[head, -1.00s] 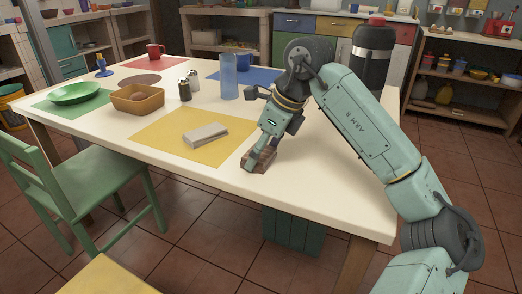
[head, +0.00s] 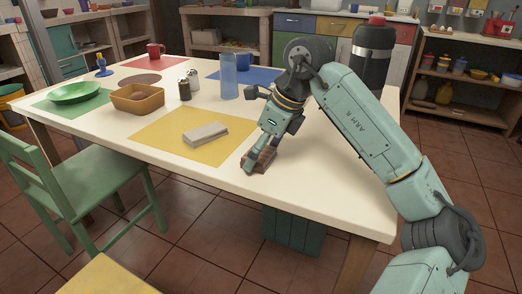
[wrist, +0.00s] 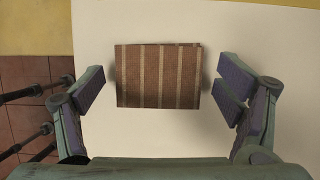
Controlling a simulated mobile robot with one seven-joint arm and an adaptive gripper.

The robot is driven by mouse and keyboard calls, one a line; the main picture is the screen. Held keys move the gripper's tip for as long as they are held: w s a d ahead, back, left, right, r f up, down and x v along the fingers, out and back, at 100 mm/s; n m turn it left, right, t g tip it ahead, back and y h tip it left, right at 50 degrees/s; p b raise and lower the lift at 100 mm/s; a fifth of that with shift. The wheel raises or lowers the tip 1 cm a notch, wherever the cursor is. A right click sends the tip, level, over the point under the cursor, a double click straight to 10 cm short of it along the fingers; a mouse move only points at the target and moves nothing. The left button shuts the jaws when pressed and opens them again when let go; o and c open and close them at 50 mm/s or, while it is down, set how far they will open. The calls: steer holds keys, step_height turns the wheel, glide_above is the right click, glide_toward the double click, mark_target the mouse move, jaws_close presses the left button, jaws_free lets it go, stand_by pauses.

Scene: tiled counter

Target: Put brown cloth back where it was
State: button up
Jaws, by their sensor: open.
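The brown cloth (head: 262,158) lies folded on the bare white table top near its front edge, just right of the yellow mat. In the wrist view the cloth (wrist: 158,76) is a brown rectangle with pale stripes, lying between my spread fingers. My gripper (head: 256,160) is over the cloth and partly hides it in the head view. In the wrist view my gripper (wrist: 163,92) is open, with a gap between each finger and the cloth's sides.
The yellow mat (head: 160,135) holds a folded grey cloth (head: 206,134). A blue glass (head: 229,76), shakers (head: 185,90) and a tan basket (head: 138,98) stand behind it. The table's right front part (head: 330,195) is clear. A green chair (head: 85,180) stands at the left front.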

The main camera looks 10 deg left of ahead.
steer(key=v, duration=1.2)
steer(key=shift+r+p, duration=0.2)
steer(key=shift+p, duration=0.25)
steer(key=shift+a, duration=0.1)
